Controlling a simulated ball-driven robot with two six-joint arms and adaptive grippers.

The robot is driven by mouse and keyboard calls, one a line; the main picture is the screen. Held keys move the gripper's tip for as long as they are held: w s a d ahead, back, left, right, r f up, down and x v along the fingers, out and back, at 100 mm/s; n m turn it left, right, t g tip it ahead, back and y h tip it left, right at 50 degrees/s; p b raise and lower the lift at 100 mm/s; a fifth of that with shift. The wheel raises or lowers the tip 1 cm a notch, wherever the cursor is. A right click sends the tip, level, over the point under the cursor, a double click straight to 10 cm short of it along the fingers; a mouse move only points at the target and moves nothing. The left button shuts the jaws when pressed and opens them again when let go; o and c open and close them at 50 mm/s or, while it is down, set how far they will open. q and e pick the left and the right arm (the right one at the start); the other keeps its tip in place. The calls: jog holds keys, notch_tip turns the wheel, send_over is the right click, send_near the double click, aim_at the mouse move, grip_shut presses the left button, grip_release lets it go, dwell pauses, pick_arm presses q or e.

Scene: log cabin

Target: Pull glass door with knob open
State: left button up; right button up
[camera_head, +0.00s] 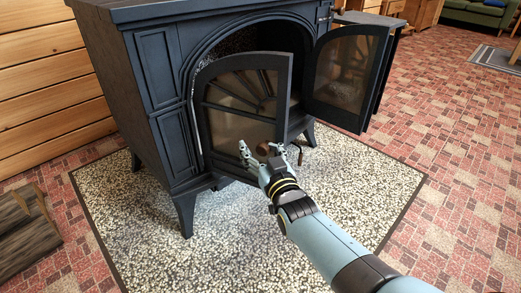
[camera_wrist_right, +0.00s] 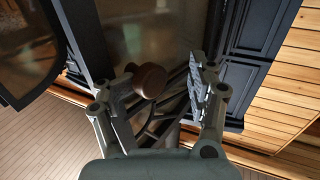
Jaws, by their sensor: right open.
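The glass door with the knob (camera_head: 238,100) is the left door of a black stove and stands partly open, swung out from the stove front. Its round brown knob (camera_head: 263,148) is near the door's lower free corner. My right gripper (camera_head: 271,152) is open at the knob, with a finger to either side of it in the head view. In the right wrist view the knob (camera_wrist_right: 150,80) lies between the open fingers (camera_wrist_right: 163,72), closer to the left one. I cannot tell whether a finger touches it. My left gripper is not in view.
The stove (camera_head: 158,85) stands on a speckled hearth mat (camera_head: 235,245). Its other glass door (camera_head: 342,75) stands wide open at the right. Split logs (camera_head: 25,230) lie at the lower left beside a wooden wall (camera_head: 45,85). Brick-patterned floor (camera_head: 450,130) is clear at the right.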

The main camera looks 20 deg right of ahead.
jog(key=shift+d+r, duration=0.1)
jog(key=shift+d, duration=0.05)
jog(key=shift+s, duration=0.2)
jog(key=s+d, duration=0.1)
jog(key=s, duration=1)
jog(key=shift+s, duration=0.3)
jog(key=shift+d, duration=0.1)
jog(key=shift+c, duration=0.2)
